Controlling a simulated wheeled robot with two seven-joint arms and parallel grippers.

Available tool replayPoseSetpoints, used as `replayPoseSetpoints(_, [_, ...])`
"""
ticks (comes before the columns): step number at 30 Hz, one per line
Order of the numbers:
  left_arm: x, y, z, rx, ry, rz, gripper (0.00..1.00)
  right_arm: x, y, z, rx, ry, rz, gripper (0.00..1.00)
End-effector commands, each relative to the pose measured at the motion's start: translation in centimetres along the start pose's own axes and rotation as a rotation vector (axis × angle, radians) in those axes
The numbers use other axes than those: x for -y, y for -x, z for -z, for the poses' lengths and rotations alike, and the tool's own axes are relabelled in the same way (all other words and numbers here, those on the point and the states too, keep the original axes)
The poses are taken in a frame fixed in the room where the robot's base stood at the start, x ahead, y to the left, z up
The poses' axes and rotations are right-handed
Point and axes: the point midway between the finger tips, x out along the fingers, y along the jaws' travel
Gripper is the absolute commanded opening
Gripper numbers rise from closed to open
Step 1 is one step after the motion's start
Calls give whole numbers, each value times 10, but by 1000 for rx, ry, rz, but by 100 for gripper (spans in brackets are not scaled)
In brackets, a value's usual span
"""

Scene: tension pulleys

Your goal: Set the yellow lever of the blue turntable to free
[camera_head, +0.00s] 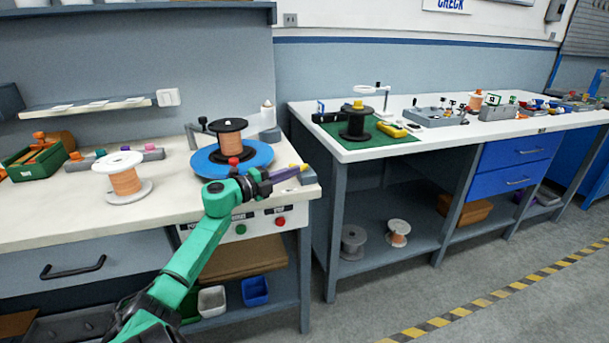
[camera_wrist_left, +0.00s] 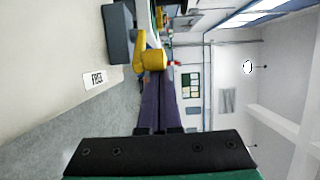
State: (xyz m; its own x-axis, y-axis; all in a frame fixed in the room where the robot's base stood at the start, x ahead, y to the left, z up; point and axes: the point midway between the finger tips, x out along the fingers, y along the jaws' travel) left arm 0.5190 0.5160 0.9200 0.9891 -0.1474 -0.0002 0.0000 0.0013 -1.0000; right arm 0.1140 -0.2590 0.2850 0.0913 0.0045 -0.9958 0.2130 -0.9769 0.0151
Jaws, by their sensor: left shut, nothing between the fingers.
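The blue turntable (camera_head: 262,156) lies on the near bench and carries a spool of copper wire with black flanges. Its yellow lever (camera_head: 304,167) shows just right of the disc, at the bench's right end. My left gripper (camera_head: 297,169), with purple fingers, is shut and empty, its tips at or beside the lever. In the left wrist view the lever (camera_wrist_left: 151,60) sits just past the fingertips (camera_wrist_left: 164,80), attached to a grey block (camera_wrist_left: 118,32). Whether they touch I cannot tell. A label reading FREE (camera_wrist_left: 95,79) is on the bench top beside it. My right gripper is out of view.
A white-flanged copper spool (camera_head: 125,180) stands left on the near bench, beside a green bin (camera_head: 35,160). A red button (camera_head: 281,221) is on the bench front below my gripper. A gap separates this bench from the second bench (camera_head: 350,148).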

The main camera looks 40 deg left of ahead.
Motion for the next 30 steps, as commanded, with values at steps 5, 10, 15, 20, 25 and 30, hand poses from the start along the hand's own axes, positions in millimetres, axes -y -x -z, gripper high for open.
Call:
replayPoseSetpoints(5, [0, 3, -7, 2, 0, -1, 0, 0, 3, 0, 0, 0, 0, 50])
replayPoseSetpoints(10, [0, 5, -11, 3, 2, 0, 0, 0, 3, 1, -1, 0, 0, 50])
replayPoseSetpoints(15, [0, 5, -12, 4, 1, 0, 0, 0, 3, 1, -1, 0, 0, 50])
replayPoseSetpoints(20, [0, 5, -13, 6, 1, 1, 0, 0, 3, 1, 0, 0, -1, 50])
replayPoseSetpoints(25, [1, 5, -14, 7, 1, 2, 0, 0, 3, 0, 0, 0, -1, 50])
replayPoseSetpoints(30, [2, 3, -12, 6, 1, 3, 0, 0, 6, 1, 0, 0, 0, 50])
